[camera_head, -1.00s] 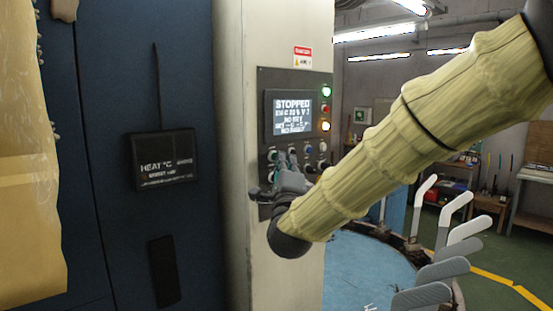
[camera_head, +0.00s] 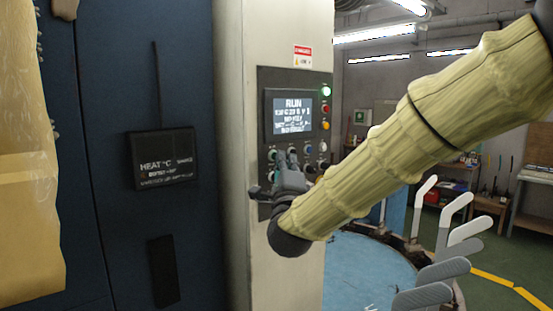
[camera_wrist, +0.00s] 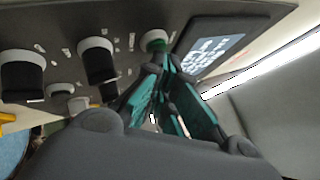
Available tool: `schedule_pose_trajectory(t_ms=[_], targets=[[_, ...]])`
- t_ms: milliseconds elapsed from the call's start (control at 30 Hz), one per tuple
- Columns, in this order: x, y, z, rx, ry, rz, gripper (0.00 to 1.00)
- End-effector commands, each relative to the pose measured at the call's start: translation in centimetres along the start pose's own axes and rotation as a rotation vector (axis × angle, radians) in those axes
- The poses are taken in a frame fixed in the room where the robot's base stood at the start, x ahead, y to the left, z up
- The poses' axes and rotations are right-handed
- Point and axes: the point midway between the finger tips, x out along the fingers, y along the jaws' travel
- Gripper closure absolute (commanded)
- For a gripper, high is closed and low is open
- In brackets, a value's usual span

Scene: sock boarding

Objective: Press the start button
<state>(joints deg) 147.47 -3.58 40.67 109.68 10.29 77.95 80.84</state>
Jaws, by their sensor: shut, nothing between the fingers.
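The control panel (camera_head: 298,84) is on a pale column, with several buttons and knobs below its screen (camera_head: 292,115). The screen reads RUN. My gripper (camera_head: 284,158) is shut and empty, its fingertips up at the button rows. In the wrist view a green button (camera_wrist: 155,38) with a pale collar sits right at the tips of my gripper (camera_wrist: 160,66). The tips partly cover the button, and I cannot tell whether they touch it.
Black knobs (camera_wrist: 97,62) stick out of the panel beside my fingers. A heat display box (camera_head: 164,158) hangs on the dark blue surface to the left. Pale sock-shaped boards (camera_head: 452,218) stand at the lower right by a round blue table (camera_head: 362,270).

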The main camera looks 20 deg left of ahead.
Motion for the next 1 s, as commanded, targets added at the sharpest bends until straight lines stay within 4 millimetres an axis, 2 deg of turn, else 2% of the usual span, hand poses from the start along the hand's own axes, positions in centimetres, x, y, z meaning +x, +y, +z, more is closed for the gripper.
schedule_pose_trajectory(t_ms=[233, 633, 1000], targets=[[-0.8, -0.4, -0.6, 0.001, 0.0, 0.0, 1.0], [-1.0, -0.6, -0.8, 0.0, 0.0, 0.0, 1.0], [-3.0, -1.9, -2.2, 0.0, 0.0, -0.001, 1.0]])
